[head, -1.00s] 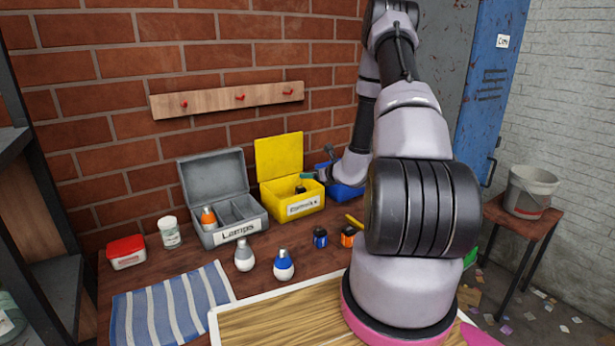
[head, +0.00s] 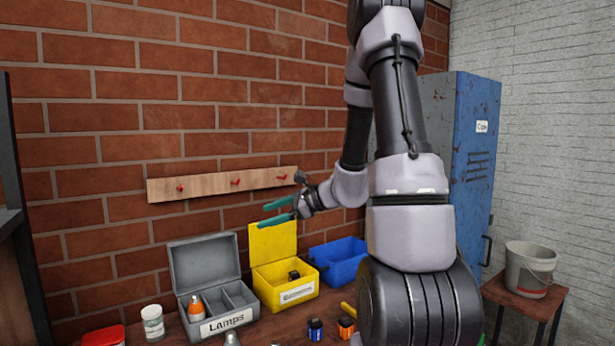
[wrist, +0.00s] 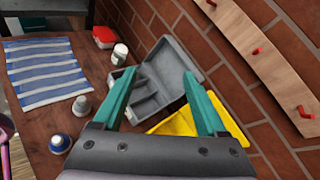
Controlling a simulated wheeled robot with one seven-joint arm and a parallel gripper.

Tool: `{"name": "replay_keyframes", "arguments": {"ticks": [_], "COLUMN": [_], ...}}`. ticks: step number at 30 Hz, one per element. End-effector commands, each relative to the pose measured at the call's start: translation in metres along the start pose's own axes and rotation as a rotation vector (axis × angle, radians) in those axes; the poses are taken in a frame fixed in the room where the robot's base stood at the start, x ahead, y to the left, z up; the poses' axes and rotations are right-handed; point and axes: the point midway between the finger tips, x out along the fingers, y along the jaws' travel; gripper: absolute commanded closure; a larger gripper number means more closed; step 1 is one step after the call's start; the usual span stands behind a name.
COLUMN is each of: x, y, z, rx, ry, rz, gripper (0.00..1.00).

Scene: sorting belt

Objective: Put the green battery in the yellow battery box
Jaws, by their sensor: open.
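The yellow battery box (head: 285,294) stands open on the table in the head view, its lid upright against the wall side. A small dark object (head: 293,275) is inside it; I cannot tell whether any part of it is green. No clearly green battery shows elsewhere. My gripper (head: 262,217) has teal fingers and is raised above the box, near the top of its lid. The fingers are apart with nothing between them. In the wrist view part of the yellow box (wrist: 172,128) shows behind the open fingers.
A grey lamps box (head: 230,318) stands left of the yellow box, and a blue bin (head: 340,265) stands right of it. A peg rail (head: 215,185) is on the wall.

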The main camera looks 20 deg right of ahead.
Motion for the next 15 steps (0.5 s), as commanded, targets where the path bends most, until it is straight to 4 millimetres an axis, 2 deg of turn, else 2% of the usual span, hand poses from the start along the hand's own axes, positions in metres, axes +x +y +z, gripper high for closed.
{"name": "replay_keyframes", "arguments": {"ticks": [1,6,9,15], "x": [-0.006,-0.031,-0.052,-0.103], "y": [0.013,0.06,0.084,0.116], "z": [0.026,0.079,0.099,0.122], "rx": [-0.1,-0.417,-0.609,-0.998], "ry": [0.002,0.052,0.102,0.245], "rz": [0.061,0.258,0.352,0.486], "gripper": [0.25,0.25,0.25,0.25]}}
